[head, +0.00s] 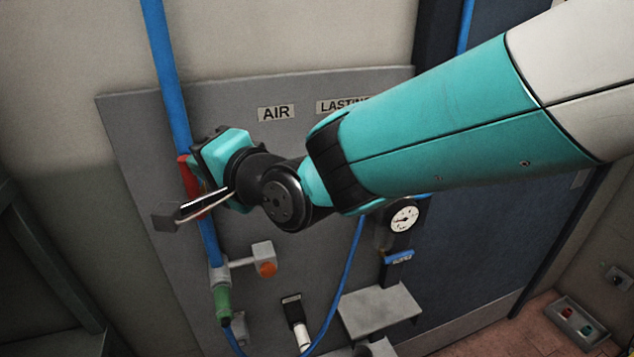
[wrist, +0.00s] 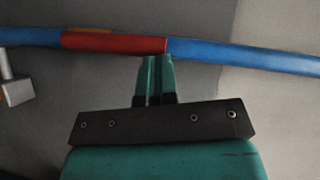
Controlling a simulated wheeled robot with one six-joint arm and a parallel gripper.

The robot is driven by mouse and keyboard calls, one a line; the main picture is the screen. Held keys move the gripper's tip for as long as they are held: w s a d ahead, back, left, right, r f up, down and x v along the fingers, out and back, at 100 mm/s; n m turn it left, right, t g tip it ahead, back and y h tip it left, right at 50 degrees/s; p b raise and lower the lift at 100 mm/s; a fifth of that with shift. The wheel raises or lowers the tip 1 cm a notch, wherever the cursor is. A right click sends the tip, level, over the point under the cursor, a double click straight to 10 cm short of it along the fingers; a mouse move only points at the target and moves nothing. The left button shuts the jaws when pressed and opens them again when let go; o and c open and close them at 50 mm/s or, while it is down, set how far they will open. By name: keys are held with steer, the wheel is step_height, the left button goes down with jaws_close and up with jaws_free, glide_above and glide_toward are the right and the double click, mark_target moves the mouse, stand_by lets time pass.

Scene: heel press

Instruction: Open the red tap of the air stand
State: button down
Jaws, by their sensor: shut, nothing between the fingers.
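The red tap (head: 184,172) sits on the blue pipe (head: 166,75) of the air stand's grey panel (head: 125,115), partly hidden behind my gripper in the head view. In the wrist view the red tap handle (wrist: 118,43) lies along the blue pipe (wrist: 240,56), with a brass-coloured part (wrist: 88,29) at its edge. My gripper (wrist: 155,62) is shut and empty, its fingertips close below the right end of the red handle. I cannot tell whether they touch it. In the head view the gripper's teal body shows beside the tap, but its fingertips are hidden.
An AIR label (head: 276,113) is above right of the tap. A grey block with an orange knob (head: 266,268), a green connector (head: 222,303) and a blue hose (head: 347,275) are lower down. A gauge (head: 404,218) is to the right. A grey block (head: 166,216) juts out at left.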

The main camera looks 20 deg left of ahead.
stand_by(0.3)
steer(key=d+r+b, duration=0.2)
steer(key=d+b, duration=0.4)
steer(key=d, duration=0.7)
steer(key=shift+s, duration=0.4)
steer(key=shift+d, duration=0.1)
steer(key=w+d+f+n+h, duration=0.2)
steer(key=d+f+h, duration=0.2)
steer(key=d, duration=0.6)
steer(key=s+d+f+n+g+h, duration=0.1)
steer(key=s+d+f+n+h, duration=0.1)
steer(key=d, duration=0.5)
steer(key=s+d+f+n+g+h, duration=0.2)
steer(key=s+d, duration=0.3)
steer(key=d, duration=0.3)
steer(key=s+d+f+n+g+h, duration=0.1)
steer(key=s+d+f+h, duration=0.2)
steer(key=d, duration=0.4)
steer(key=shift+s+d+f+n+g+h, duration=0.15)
steer(key=shift+s+f+n+g+h, duration=0.2)
steer(key=shift+s+n, duration=0.1)
